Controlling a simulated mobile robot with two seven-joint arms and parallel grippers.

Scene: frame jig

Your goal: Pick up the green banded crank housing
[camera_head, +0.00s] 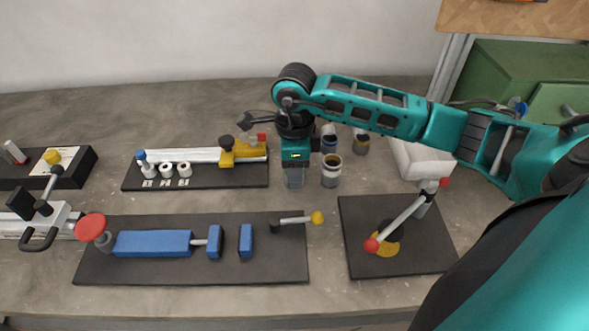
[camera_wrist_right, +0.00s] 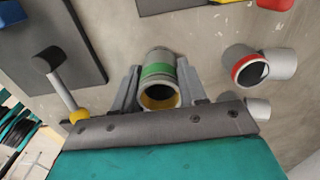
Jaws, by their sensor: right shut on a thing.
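The green banded crank housing (camera_wrist_right: 158,72) is a short grey hollow cylinder with a green band and a yellowish inner rim. In the right wrist view it sits between the two grey fingers of my right gripper (camera_wrist_right: 159,82), which is shut on it. In the head view my right gripper (camera_head: 294,178) points down at the middle of the bench, and the housing is mostly hidden there. I cannot tell whether the housing touches the bench. My left gripper is not in view.
Other banded housings stand close by, one just right of the gripper (camera_head: 331,172) and one behind (camera_head: 361,142). A red-banded one (camera_wrist_right: 249,70) shows in the wrist view. Black fixture plates (camera_head: 190,270) with clamps lie left and in front; another plate (camera_head: 355,215) lies right.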

